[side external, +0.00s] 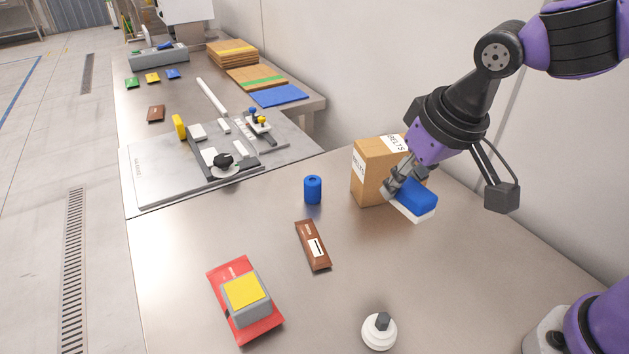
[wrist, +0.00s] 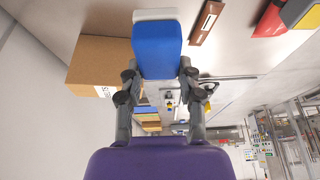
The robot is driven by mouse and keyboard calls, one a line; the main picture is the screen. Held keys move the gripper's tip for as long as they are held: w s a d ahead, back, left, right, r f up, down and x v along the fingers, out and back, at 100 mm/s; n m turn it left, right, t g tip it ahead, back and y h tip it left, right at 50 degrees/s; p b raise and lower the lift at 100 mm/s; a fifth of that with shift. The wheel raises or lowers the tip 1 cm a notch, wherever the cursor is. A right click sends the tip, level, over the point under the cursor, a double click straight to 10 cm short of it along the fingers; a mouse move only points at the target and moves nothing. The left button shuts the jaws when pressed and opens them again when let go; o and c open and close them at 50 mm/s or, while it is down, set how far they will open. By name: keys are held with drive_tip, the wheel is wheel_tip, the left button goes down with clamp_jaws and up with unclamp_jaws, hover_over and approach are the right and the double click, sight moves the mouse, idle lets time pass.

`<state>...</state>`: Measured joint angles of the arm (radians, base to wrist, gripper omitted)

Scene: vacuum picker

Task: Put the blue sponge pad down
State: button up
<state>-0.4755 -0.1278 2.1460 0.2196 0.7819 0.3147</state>
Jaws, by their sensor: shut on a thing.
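The blue sponge pad (side external: 417,195) has a blue upper part and a white lower layer. My gripper (side external: 393,191) is shut on it, beside the cardboard box. In the wrist view the sponge pad (wrist: 157,50) sits between the two fingertips of my gripper (wrist: 157,75). The pad is slightly tilted in the side view. I cannot tell for sure whether its underside touches the table (side external: 450,270) or is a little above it.
The cardboard box (side external: 372,178) labelled BELTS stands just left of the pad. A blue cylinder (side external: 313,189), a brown packet (side external: 313,245), a red packet with a grey-and-yellow block (side external: 245,295) and a white round item (side external: 379,331) lie farther off. The table's right front is clear.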

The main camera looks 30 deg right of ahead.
drive_tip(key=s+a+f, duration=0.2)
drive_tip(key=s+a, duration=0.1)
drive_tip(key=a, duration=0.4)
drive_tip(key=shift+f, duration=0.2)
drive_tip(key=w+d+f, duration=0.4)
drive_tip(key=w+d, duration=0.1)
drive_tip(key=w+d+f, duration=0.3)
drive_tip(key=shift+w+d+f, duration=0.1)
drive_tip(key=shift+f, duration=1.75)
drive_tip(key=shift+f, duration=0.1)
drive_tip(key=o, duration=1)
